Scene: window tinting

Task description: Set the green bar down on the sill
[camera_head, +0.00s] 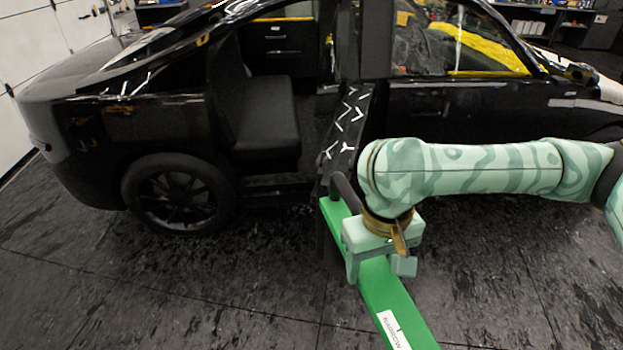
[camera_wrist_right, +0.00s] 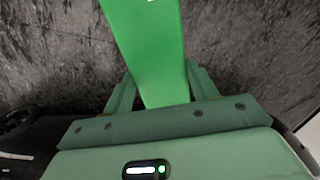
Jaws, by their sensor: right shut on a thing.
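The green bar (camera_head: 388,290) is long and flat, with a white label that seems to read NARROW near its lower end. My right gripper (camera_head: 378,268) is shut on the bar partway along it. The bar slants from beside the open door down to the bottom edge of the head view. In the right wrist view the bar (camera_wrist_right: 150,50) lies between the two fingers. The sill (camera_head: 272,187) shows as a dark strip under the rear door opening of the black car. The bar is apart from it, to the right and nearer me. My left gripper is not in view.
The open rear door (camera_head: 346,135), seen nearly edge-on with white zigzag marks, stands just beyond the bar's upper end. A black seat (camera_head: 268,115) is inside the opening. The rear wheel (camera_head: 178,195) is at left. The dark floor (camera_head: 220,290) is clear at lower left.

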